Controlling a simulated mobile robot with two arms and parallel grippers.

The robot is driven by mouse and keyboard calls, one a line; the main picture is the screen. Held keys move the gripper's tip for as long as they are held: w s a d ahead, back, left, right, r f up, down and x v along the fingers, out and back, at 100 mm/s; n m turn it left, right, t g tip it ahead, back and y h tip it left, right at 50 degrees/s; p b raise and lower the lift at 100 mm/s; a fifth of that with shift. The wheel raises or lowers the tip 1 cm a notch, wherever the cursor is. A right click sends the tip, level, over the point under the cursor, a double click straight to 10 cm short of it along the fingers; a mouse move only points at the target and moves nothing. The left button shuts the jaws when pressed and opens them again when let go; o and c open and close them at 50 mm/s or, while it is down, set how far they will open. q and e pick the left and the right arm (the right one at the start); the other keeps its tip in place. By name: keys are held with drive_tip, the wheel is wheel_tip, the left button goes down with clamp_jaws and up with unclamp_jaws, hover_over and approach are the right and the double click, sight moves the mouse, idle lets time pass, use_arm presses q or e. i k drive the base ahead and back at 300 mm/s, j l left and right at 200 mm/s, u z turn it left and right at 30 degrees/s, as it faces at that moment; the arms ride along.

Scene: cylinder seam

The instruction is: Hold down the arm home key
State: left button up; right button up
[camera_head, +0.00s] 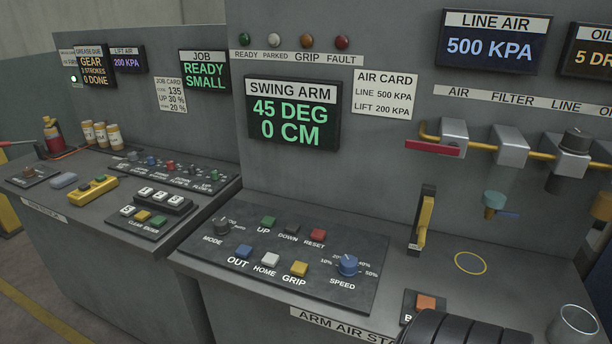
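The arm home key is a white square key (270,259) above the label HOME on the dark sloped control panel (205,262). It stands between the blue OUT key (244,251) and the yellow GRIP key (299,269). Nothing touches or covers it. The swing arm display (293,112) above reads 45 DEG and 0 CM.
Green UP, black DOWN and red RESET keys (318,235) lie behind it. A MODE knob (222,227) is left, a blue SPEED knob (347,265) right. A black ribbed shape (465,329), unclear what, fills the bottom edge near an orange button (426,302).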

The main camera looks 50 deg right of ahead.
sight(270, 259)
drive_tip(key=z, duration=1.5)
